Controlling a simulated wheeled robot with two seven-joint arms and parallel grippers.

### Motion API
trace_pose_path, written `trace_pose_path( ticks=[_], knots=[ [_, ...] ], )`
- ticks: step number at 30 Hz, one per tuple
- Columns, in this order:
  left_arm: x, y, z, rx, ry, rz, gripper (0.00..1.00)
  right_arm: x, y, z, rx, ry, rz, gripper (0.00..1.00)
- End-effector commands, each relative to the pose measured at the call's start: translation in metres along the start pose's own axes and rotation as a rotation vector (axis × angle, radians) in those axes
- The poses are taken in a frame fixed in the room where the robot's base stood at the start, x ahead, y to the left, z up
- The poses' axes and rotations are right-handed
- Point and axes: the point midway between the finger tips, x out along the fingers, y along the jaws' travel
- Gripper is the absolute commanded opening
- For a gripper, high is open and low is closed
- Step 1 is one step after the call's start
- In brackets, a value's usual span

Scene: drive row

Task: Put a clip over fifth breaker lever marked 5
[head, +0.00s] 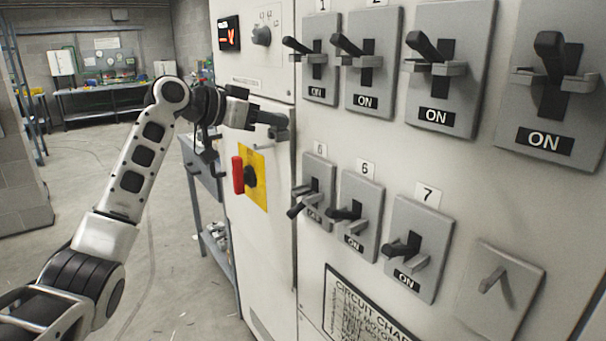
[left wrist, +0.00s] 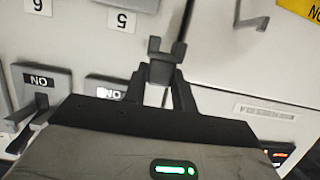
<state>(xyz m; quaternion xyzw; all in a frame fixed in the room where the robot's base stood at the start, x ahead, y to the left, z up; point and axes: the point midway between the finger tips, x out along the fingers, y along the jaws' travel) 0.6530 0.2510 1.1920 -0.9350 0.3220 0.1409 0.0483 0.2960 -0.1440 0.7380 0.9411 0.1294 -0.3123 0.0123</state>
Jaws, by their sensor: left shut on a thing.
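My left gripper (head: 272,119) is shut on a small dark grey clip, which shows in the left wrist view (left wrist: 165,49) with two prongs pointing away from the fingers. The gripper is in front of the cabinet, up and left of breaker 5 in the head view, apart from its lever. Breaker 5 (head: 320,187) is under the card marked 5 (head: 320,149); its black lever (head: 296,210) points down and out. In the left wrist view the card 5 (left wrist: 122,20) appears upside down, and my gripper hides most of that breaker. My right gripper is not in view.
Breakers 6 (head: 362,190) and 7 (head: 412,225) stand close to the right of 5. A row of larger breakers is above, with levers up. A red rotary handle on a yellow plate (head: 258,192) juts out below my gripper.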

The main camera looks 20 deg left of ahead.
Motion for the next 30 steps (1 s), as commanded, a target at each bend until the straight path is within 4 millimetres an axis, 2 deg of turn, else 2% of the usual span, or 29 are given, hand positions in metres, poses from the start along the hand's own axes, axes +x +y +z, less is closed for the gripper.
trace_pose_path(
  ticks=[3, 10, 16, 22, 30],
  knots=[
    [0.016, 0.027, 0.013, 0.0, -0.003, 0.003, 0.04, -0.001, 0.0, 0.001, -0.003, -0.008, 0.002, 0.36],
    [0.036, 0.053, 0.043, -0.001, 0.0, 0.001, 0.04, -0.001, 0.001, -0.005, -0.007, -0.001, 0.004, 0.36],
    [0.045, 0.063, 0.054, -0.001, 0.0, 0.0, 0.04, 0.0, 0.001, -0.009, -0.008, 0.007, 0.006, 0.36],
    [0.054, 0.066, 0.081, -0.004, -0.002, 0.0, 0.04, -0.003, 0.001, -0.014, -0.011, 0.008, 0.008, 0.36],
    [0.056, 0.066, 0.087, -0.001, 0.002, -0.002, 0.04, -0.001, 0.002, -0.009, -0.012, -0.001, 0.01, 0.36]
  ],
)
